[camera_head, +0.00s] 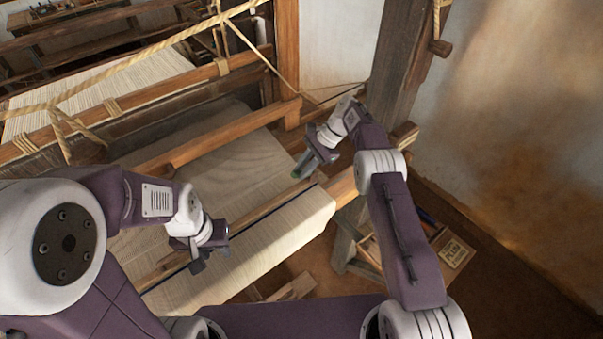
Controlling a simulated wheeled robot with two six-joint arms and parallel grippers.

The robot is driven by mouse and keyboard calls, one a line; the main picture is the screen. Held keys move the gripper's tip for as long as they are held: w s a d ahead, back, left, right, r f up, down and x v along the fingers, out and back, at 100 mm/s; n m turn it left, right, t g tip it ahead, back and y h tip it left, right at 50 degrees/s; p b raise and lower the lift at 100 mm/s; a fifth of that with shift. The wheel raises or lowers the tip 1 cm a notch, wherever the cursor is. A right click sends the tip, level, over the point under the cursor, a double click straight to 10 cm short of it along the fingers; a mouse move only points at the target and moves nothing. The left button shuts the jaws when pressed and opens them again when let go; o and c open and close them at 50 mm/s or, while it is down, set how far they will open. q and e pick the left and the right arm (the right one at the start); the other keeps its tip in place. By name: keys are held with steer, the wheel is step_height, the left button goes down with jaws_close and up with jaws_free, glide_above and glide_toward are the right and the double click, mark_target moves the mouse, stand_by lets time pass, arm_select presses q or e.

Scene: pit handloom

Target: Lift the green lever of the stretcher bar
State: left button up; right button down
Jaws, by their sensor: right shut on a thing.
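The stretcher bar (262,209) is a thin wooden strip lying across the pale cloth, running from lower left to upper right. A small green piece, which looks like its lever (296,173), shows at the tip of my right gripper (300,171), near the bar's right end. My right gripper is shut on it, and its fingers hide most of it. My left gripper (208,257) is low over the left part of the bar. Its fingers are small and dark, so I cannot tell whether they are open or whether they touch the bar.
The cloth (290,227) wraps over the front beam below the bar. A wooden beam (220,135) crosses behind, and ropes (150,42) hang over the loom. A dark post (395,75) stands beside my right arm.

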steer(key=shift+d+f, duration=0.1)
steer(key=shift+d, duration=0.1)
steer(key=shift+b, duration=0.35)
steer(key=shift+s+d+y, duration=0.15)
steer(key=shift+s+y, duration=0.05)
steer(key=shift+y, duration=0.1)
